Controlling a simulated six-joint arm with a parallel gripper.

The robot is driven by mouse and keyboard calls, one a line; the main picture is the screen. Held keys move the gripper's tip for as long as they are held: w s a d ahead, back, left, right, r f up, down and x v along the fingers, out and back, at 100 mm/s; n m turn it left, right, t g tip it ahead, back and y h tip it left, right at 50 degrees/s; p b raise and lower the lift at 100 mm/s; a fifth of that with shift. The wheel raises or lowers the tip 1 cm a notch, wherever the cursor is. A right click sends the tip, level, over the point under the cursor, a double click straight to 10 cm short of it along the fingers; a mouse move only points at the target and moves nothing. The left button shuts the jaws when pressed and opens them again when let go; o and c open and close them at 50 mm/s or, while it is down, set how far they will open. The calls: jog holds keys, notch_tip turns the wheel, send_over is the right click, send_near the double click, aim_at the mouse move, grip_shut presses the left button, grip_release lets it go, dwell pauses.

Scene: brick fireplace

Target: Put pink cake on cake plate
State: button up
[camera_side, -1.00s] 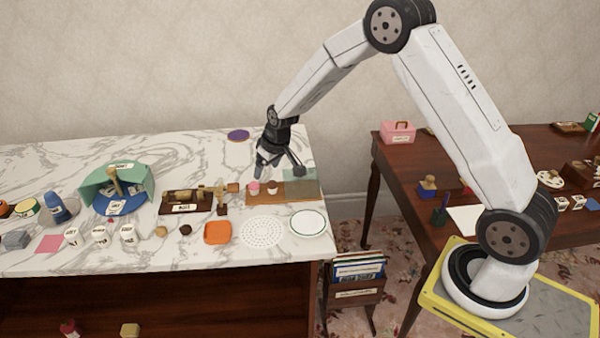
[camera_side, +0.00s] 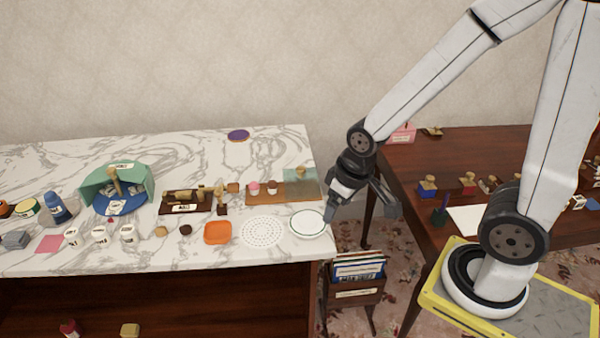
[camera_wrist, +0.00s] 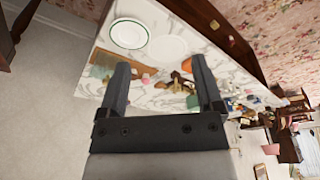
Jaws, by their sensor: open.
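A small pink-topped cake (camera_side: 254,188) sits on a wooden board (camera_side: 285,195) near the right end of the marble table. A dark-topped cake (camera_side: 272,187) stands beside it. A round white plate with a dark green rim (camera_side: 307,223) lies at the table's front right corner; it also shows in the wrist view (camera_wrist: 129,34). My gripper (camera_side: 362,210) is open and empty, just off the table's right edge, right of the plate and apart from the pink cake. In the wrist view, its two fingers (camera_wrist: 160,65) are spread with nothing held between them.
A perforated white disc (camera_side: 262,231) and an orange dish (camera_side: 217,232) lie left of the plate. A greenish piece (camera_side: 300,178) is at the board's right end. A book rack (camera_side: 357,278) stands on the floor below my gripper. The back of the marble table is mostly clear.

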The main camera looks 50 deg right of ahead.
jog(key=shift+o, duration=0.5)
jog(key=shift+s, duration=0.15)
jog(key=t, duration=0.2)
send_near(252, 183)
jog(key=f, duration=0.2)
jog(key=shift+w, duration=0.5)
jog(key=shift+x, duration=1.3)
